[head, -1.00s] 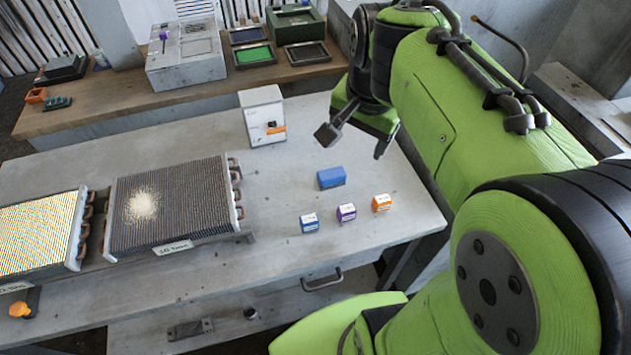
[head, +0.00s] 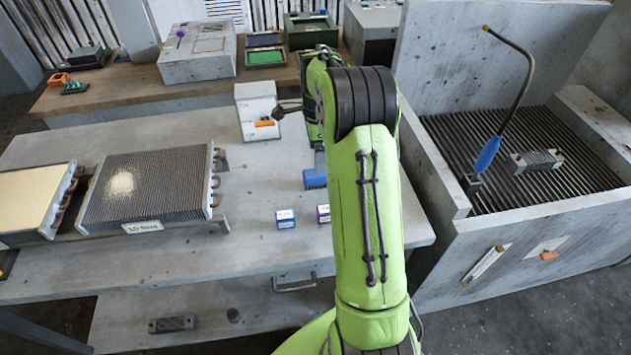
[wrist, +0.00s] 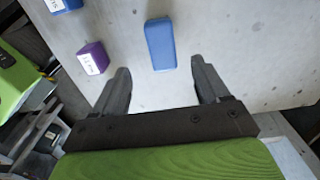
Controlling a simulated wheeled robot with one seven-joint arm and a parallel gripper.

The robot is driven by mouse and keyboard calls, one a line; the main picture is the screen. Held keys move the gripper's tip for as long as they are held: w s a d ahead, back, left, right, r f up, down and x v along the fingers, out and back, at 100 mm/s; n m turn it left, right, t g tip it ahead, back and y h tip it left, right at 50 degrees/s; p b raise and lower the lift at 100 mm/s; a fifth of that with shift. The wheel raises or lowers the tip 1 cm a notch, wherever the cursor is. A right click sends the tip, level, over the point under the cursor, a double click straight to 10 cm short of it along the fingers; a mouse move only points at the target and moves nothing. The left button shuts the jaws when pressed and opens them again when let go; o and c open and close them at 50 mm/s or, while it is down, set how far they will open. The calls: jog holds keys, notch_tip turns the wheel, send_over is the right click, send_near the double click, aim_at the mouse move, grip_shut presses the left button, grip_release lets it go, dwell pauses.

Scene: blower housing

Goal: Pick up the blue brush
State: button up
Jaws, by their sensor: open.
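The blue brush (head: 315,179) lies on the grey workbench in the head view, partly hidden by my arm on its right. In the wrist view the brush (wrist: 160,43) is a long blue block just beyond my fingertips, lined up with the gap between them. My gripper (wrist: 159,72) is open and empty, with one finger on each side of that gap. I see bare bench between the fingers. In the head view my arm hides most of the gripper.
A blue-labelled box (head: 286,219) and a purple box (wrist: 92,58) stand near the brush. A white box (head: 258,112) stands behind it, and a finned coil (head: 150,190) lies left. A slatted basin (head: 530,160) with a blue-handled wand (head: 487,155) is at right.

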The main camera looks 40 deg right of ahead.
notch_tip(320, 180, down, 8)
jog(key=shift+w+d+f+b, duration=0.15)
jog(key=shift+f+b, duration=0.1)
jog(key=shift+b, duration=0.35)
jog(key=shift+c, duration=0.3)
jog(key=shift+r, duration=0.1)
jog(key=c, duration=1)
jog(key=shift+r, duration=0.1)
jog(key=shift+c, duration=0.2)
notch_tip(320, 180, up, 10)
jog(key=shift+f+p, duration=0.1)
jog(key=shift+p, duration=0.85)
